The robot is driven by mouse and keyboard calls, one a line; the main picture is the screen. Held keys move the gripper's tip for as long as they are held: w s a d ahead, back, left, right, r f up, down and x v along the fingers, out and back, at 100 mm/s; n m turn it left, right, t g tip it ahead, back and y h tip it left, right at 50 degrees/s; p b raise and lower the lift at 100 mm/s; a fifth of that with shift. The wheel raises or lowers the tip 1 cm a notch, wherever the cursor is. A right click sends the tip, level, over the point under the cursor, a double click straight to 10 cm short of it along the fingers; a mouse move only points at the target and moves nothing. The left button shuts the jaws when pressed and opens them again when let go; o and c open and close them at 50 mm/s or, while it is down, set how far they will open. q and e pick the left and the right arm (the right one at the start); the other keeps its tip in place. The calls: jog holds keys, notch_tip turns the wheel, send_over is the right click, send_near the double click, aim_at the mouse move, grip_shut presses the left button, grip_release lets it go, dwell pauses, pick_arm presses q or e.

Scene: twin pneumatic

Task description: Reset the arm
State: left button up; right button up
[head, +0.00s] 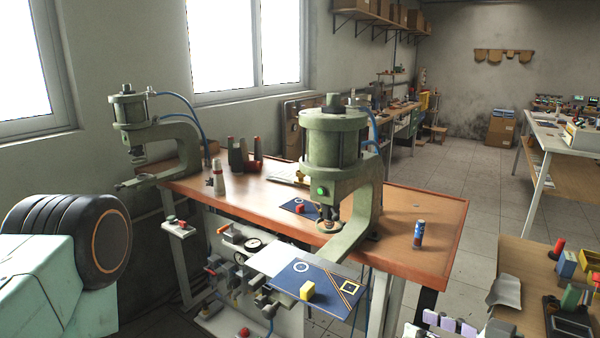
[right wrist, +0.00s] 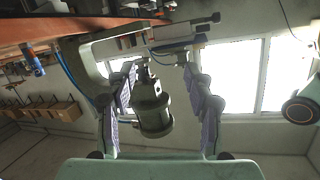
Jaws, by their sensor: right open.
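My right gripper (head: 452,325) shows only in part at the bottom edge of the head view, right of the near press's front plate, with its purple pads visible. In the right wrist view the two fingers of this gripper (right wrist: 160,75) stand wide apart, open and with nothing held between them. A green pneumatic press (right wrist: 153,112) appears upside down beyond the gap, clear of the fingers. The same near press (head: 335,140) stands upright on the bench in the head view. My left gripper is not in view.
A second press (head: 130,110) stands at the bench's far left end. The wooden bench (head: 410,260) carries a small can (head: 419,234) and bottles. A cluttered side table (head: 510,250) stands at right; floor is open behind.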

jog(key=s+f+m+g+h+b, duration=0.2)
jog(key=s+f+m+h, duration=0.15)
jog(key=f, duration=0.55)
jog(key=s+f+m+g+h+b, duration=0.1)
jog(key=s+f+m+g+h, duration=0.2)
jog(key=s+f, duration=0.35)
jog(key=s+f+g+h+b, duration=0.4)
jog(key=s+f, duration=1.1)
jog(key=s, duration=0.4)
jog(key=shift+d+g+b, duration=0.15)
jog(key=shift+g+b, duration=0.3)
jog(key=shift+g, duration=0.65)
